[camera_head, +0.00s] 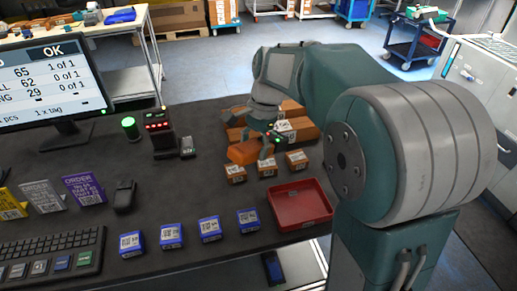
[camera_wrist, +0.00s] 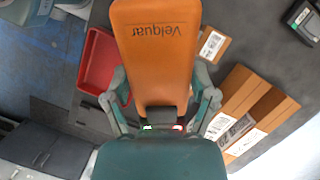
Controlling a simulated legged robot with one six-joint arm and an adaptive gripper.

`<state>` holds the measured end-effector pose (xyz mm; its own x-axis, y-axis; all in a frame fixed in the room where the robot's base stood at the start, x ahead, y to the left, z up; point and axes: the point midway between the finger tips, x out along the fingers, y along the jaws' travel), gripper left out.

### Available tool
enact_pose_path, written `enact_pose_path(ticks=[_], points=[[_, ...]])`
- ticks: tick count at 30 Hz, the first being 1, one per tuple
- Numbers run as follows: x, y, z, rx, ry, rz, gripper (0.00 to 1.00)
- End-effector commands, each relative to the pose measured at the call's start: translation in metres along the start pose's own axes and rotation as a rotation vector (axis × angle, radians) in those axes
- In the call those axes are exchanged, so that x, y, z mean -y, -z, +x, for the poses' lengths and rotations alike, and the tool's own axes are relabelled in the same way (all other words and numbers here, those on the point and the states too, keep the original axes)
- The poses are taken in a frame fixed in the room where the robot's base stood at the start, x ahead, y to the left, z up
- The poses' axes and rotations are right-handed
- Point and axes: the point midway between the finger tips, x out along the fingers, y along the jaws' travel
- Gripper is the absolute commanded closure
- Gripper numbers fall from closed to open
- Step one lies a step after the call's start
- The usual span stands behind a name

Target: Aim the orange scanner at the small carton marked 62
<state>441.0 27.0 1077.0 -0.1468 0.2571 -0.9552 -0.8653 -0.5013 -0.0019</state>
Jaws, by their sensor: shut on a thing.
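My gripper (camera_head: 266,148) is shut on the orange scanner (camera_head: 243,153) and holds it above the dark table, behind the small brown cartons. In the wrist view the scanner (camera_wrist: 155,55), lettered "Velquar", lies between the two fingers of my gripper (camera_wrist: 161,105). Three small brown cartons with white labels stand in a row: a left one (camera_head: 235,174), a middle one (camera_head: 267,169) and a right one (camera_head: 297,160). I cannot read which is marked 62. One small carton (camera_wrist: 212,45) shows beside the scanner in the wrist view; the scanner may hide others.
A red tray (camera_head: 301,205) stands right of several small blue cartons (camera_head: 210,229). Longer brown cartons (camera_head: 300,131) lie behind my gripper. The monitor (camera_head: 45,82) shows "OK" and 62 with "0 of 1". A black device with red lights (camera_head: 158,127) stands left of the scanner.

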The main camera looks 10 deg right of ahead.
Motion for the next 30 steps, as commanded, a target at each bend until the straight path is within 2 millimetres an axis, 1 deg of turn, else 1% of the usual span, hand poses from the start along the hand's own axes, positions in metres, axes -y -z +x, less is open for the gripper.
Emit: enact_pose_path(ticks=[4, 13, 18, 22, 30], points=[[0.000, 0.003, 0.011, 0.002, -0.002, 0.000, 0.87], [-0.003, 0.019, 0.044, 0.007, 0.000, -0.001, 0.87], [-0.002, 0.022, 0.059, 0.005, 0.000, -0.002, 0.87], [-0.001, 0.023, 0.064, 0.003, 0.001, -0.003, 0.87], [-0.001, 0.023, 0.065, 0.003, 0.001, -0.003, 0.87]])
